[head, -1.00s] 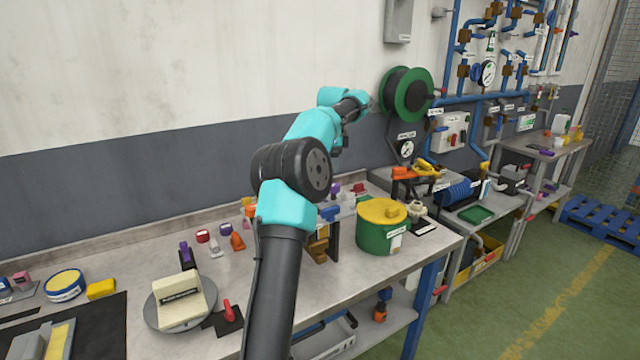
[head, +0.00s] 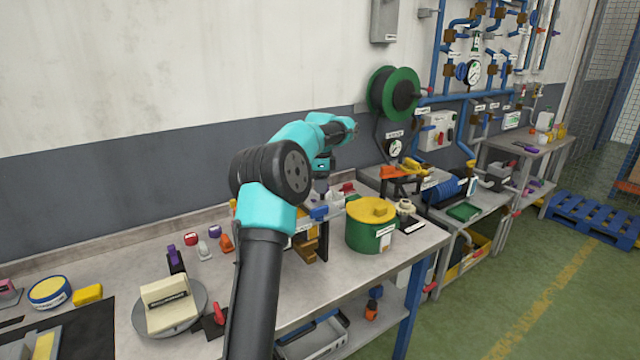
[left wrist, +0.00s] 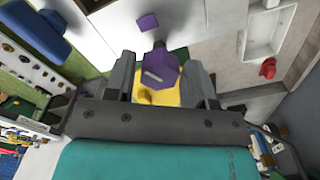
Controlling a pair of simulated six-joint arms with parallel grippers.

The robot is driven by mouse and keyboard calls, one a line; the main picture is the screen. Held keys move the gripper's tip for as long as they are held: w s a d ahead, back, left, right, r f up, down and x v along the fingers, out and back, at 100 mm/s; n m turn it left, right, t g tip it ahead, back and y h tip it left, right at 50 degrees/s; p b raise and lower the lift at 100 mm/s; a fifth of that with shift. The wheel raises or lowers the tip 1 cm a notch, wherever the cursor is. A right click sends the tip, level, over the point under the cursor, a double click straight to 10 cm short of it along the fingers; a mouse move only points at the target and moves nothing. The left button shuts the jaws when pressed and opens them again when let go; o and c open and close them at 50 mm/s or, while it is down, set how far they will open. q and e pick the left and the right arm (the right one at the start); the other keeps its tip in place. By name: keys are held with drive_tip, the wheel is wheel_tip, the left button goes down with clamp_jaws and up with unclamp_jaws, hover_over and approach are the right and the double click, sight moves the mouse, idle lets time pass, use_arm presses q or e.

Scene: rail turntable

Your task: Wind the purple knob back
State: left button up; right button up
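In the left wrist view a purple knob (left wrist: 160,72) with a pale mark on its face stands between the fingers of my left gripper (left wrist: 166,88). A yellow part (left wrist: 158,97) shows beside it. The two grey fingers are apart, with a gap at the knob's left side; whether the right finger touches it I cannot tell. In the head view my left gripper (head: 322,167) points down over the back of the bench, and I cannot make out the knob there. My right gripper is in neither view.
A green tub with a yellow lid (head: 371,226) stands right of my arm. Blue (head: 319,213) and red (head: 347,188) parts are close to the gripper. A turntable with a cream block (head: 168,303) and a purple-topped piece (head: 174,257) are at left.

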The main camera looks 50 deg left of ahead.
use_arm(q)
drive_tip(key=c, duration=0.6)
